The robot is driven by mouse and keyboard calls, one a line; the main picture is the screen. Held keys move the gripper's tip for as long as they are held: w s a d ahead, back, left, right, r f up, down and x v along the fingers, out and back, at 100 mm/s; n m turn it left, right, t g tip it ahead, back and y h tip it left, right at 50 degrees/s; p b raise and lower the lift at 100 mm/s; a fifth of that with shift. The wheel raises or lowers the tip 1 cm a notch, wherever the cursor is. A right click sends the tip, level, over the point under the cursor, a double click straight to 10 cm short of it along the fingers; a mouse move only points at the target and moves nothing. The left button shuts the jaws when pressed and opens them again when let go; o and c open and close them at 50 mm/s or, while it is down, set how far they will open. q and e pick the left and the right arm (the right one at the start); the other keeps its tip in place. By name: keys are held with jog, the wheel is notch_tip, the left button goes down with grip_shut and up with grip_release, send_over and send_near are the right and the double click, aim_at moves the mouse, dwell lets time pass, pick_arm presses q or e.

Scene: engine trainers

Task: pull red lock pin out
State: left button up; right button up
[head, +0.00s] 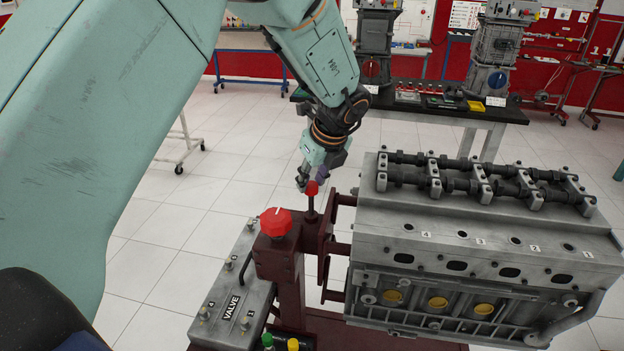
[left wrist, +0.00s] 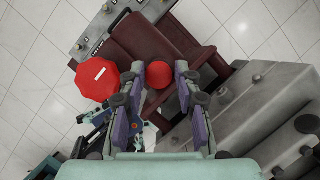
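The red lock pin (head: 311,188) has a small round red knob on a dark stem. It stands upright in the dark red engine stand, left of the engine block. My left gripper (head: 306,180) is just above and behind the knob in the head view. In the left wrist view the pin's red knob (left wrist: 159,74) shows between the tips of the two purple-padded fingers (left wrist: 162,88). The fingers are apart, with a gap seen on both sides of the knob. The stem is hidden in the left wrist view. My right gripper is not seen.
A larger red faceted knob (head: 275,223) sits on the stand close to the pin. A grey valve box (head: 236,290) lies at the left. The grey engine block (head: 480,245) with camshafts fills the right. A black bench (head: 440,108) stands behind. Tiled floor lies open at left.

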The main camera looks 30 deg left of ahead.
pick_arm(q)
jog(key=o, duration=0.3)
jog(key=shift+s+d, duration=0.15)
jog(key=shift+s, duration=0.05)
jog(key=shift+o, duration=0.2)
jog(key=shift+w, duration=0.2)
jog(key=v, duration=1.2)
jog(key=shift+a, duration=0.25)
jog(key=shift+f, duration=0.1)
